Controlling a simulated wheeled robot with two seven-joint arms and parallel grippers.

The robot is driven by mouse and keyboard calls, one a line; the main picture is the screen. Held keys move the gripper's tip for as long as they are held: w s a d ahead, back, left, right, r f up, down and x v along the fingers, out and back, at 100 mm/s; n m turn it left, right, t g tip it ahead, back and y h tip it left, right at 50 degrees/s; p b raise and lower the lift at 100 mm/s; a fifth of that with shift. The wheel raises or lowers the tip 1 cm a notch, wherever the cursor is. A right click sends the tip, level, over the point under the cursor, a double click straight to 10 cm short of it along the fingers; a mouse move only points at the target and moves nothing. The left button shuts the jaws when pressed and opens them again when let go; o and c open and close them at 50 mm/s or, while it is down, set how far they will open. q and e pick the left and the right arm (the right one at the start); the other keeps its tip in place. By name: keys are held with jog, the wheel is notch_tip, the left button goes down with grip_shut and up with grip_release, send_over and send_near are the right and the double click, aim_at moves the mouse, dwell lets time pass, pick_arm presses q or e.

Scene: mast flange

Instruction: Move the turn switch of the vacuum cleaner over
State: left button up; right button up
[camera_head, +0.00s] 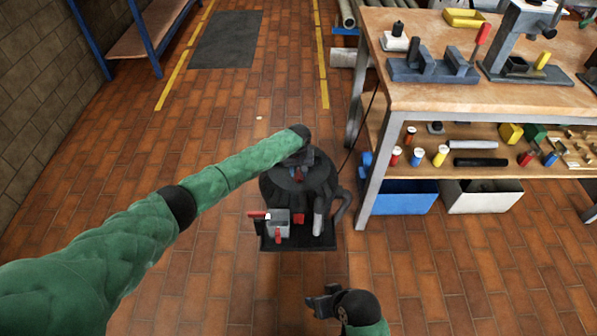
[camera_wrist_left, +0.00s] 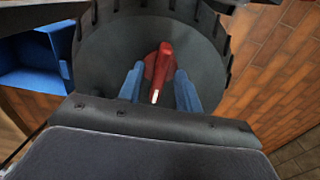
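The vacuum cleaner (camera_head: 271,191) is a dark, round-topped machine on the brick floor, left of the workbench. Its red turn switch (camera_wrist_left: 160,66) with a white mark shows on the round dark top in the left wrist view. My left gripper (camera_wrist_left: 159,92) has its two blue fingers spread on either side of the switch, with small gaps at the near end. In the head view my left gripper (camera_head: 299,169) is over the vacuum's top and partly hides it. My right gripper (camera_head: 319,302) is dark, empty-looking, at the bottom, apart from the vacuum; its fingers are unclear.
A grey box with red parts (camera_head: 278,224) and a light hose end (camera_head: 318,224) are at the vacuum's near side. The wooden workbench (camera_head: 440,97) stands right, with a blue bin (camera_head: 400,204) and a white bin (camera_head: 482,203) below.

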pick_arm(q)
grip_shut()
